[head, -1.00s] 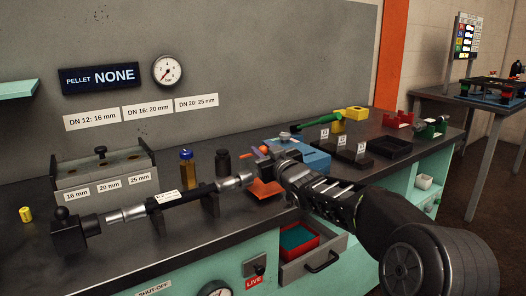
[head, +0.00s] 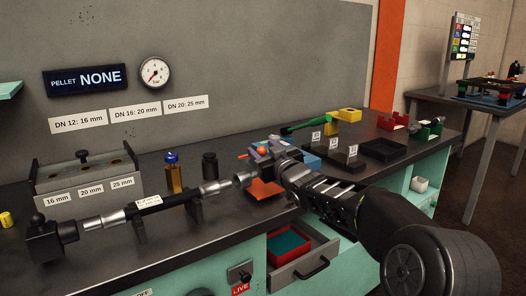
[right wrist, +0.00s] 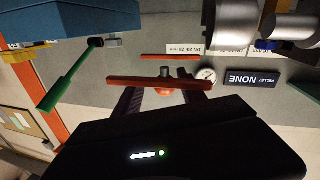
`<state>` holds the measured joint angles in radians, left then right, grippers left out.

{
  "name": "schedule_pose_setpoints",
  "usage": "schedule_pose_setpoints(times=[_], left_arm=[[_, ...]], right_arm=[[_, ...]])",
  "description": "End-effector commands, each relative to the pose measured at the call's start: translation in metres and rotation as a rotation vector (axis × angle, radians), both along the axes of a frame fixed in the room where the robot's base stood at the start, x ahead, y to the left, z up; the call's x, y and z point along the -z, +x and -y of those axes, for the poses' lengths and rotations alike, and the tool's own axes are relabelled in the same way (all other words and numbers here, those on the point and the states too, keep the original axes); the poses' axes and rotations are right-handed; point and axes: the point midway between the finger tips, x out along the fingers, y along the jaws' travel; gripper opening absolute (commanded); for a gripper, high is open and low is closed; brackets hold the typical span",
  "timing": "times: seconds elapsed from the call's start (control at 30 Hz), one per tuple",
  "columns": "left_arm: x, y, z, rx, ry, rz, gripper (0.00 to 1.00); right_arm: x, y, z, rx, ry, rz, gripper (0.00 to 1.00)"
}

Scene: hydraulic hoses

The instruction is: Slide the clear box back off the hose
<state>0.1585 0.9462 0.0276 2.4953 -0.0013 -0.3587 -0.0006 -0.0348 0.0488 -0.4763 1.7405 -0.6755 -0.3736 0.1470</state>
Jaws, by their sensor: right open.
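The black hose (head: 163,202) with a white label lies across dark stands along the bench front. It has silver end fittings, the right one (head: 213,188) near the bench middle. Its left end meets a dark block (head: 48,240). I cannot make out a clear box in either view. My right gripper (head: 264,156) is open, over the bench just right of a short silver fitting (head: 243,180). Orange-red pieces show around its fingers, and red bars (right wrist: 158,83) cross in front of them in the right wrist view. I cannot tell what they belong to. My left gripper is not in view.
An open drawer (head: 309,266) with a red bin sticks out below my right arm. A blue block (head: 316,148), a green-handled tool (head: 305,127) and a black tray (head: 385,150) lie behind and right. An amber bottle (head: 173,174) and a slotted gauge block (head: 85,178) stand behind the hose.

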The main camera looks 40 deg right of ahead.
Motion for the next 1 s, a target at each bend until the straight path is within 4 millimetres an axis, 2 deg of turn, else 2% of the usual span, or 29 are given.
schedule_pose_setpoints(times=[0.27,0.37,0.7,0.8,1.0], left_arm=[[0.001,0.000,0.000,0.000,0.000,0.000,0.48],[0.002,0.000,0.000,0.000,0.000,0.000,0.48],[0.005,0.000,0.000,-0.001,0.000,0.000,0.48],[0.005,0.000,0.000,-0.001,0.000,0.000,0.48],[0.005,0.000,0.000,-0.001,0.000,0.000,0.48]], right_arm=[[0.001,-0.004,-0.002,-0.002,0.001,0.000,0.48],[0.000,-0.014,-0.004,-0.002,0.001,0.000,0.48],[0.000,-0.066,-0.014,0.001,0.001,0.003,0.48],[0.000,-0.074,-0.016,0.001,0.002,0.001,0.48],[0.001,-0.076,-0.017,-0.001,0.000,-0.001,0.48]])
